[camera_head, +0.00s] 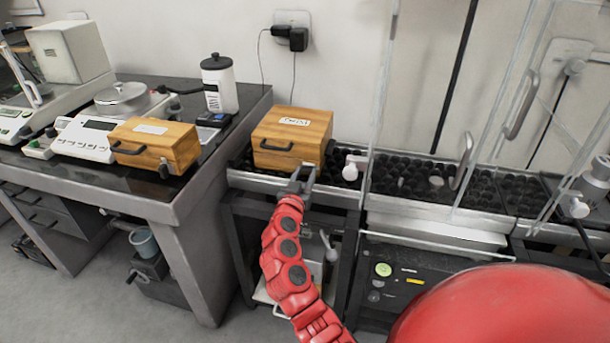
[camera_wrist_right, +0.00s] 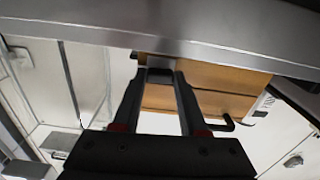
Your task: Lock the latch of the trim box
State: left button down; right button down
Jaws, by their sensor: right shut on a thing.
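A wooden box (camera_head: 291,135) with a dark front handle and a white label, its print too small to read surely, sits on the black beaded surface in the middle. Its lid looks closed. My right gripper (camera_head: 301,181) is at the lower right of the box's front. In the right wrist view, my right gripper's fingers (camera_wrist_right: 160,76) reach to the wooden box (camera_wrist_right: 200,88), beside its dark handle (camera_wrist_right: 236,123). They are shut on a small grey part at its front, which looks like the latch. The fingers hide most of it, so its position cannot be told. My left gripper is out of view.
A second wooden box (camera_head: 154,145) stands on the left table (camera_head: 130,188) by a balance (camera_head: 86,137) and a white bottle (camera_head: 219,83). A clear glass enclosure (camera_head: 420,110) with handles stands close on the right. A metal rail (camera_head: 290,187) runs along the front edge.

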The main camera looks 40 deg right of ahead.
jog(key=n, duration=0.3)
jog(key=shift+n, duration=0.4)
jog(key=n+p, duration=0.1)
jog(key=n, duration=0.2)
jog(key=shift+r+n, duration=0.1)
jog(key=shift+n, duration=0.3)
jog(key=n+p, duration=0.1)
jog(key=n, duration=0.1)
jog(key=shift+n, duration=0.4)
jog(key=n+p, duration=0.2)
jog(key=n, duration=0.1)
jog(key=shift+n+p, duration=0.8)
jog(key=shift+n, duration=1.1)
jog(key=shift+c, duration=2.2)
grip_release()
